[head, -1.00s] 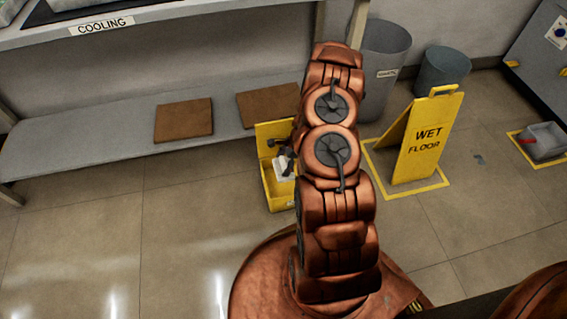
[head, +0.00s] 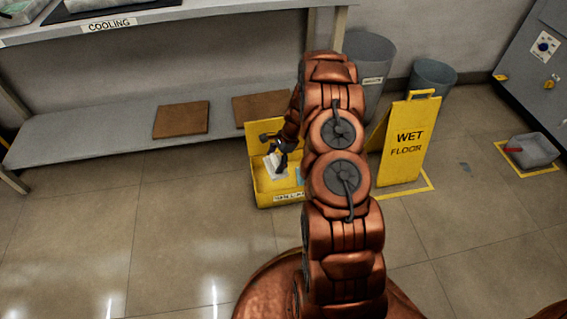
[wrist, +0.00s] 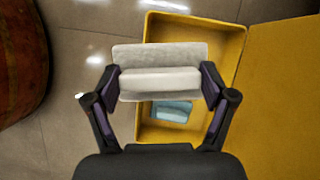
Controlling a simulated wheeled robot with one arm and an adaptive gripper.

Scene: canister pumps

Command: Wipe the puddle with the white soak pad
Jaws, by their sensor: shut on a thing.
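The white soak pad (wrist: 160,84) is pinched between the two fingers of my gripper (wrist: 162,92) in the wrist view. It is held over the open yellow box (wrist: 193,22), and its left edge reaches past the box wall. In the head view my gripper (head: 279,152) and the pad (head: 271,165) show at the yellow box (head: 262,189), partly hidden by my arm. The gap between pad and box floor cannot be told.
A blue pad (wrist: 172,110) lies in the box. The box's raised lid (wrist: 288,95) stands to the right. A yellow wet-floor sign (head: 404,140), two grey bins (head: 367,65) and (head: 432,76), and a grey tray (head: 534,150) stand rightward. A low shelf (head: 90,135) is behind. Front-left floor is clear.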

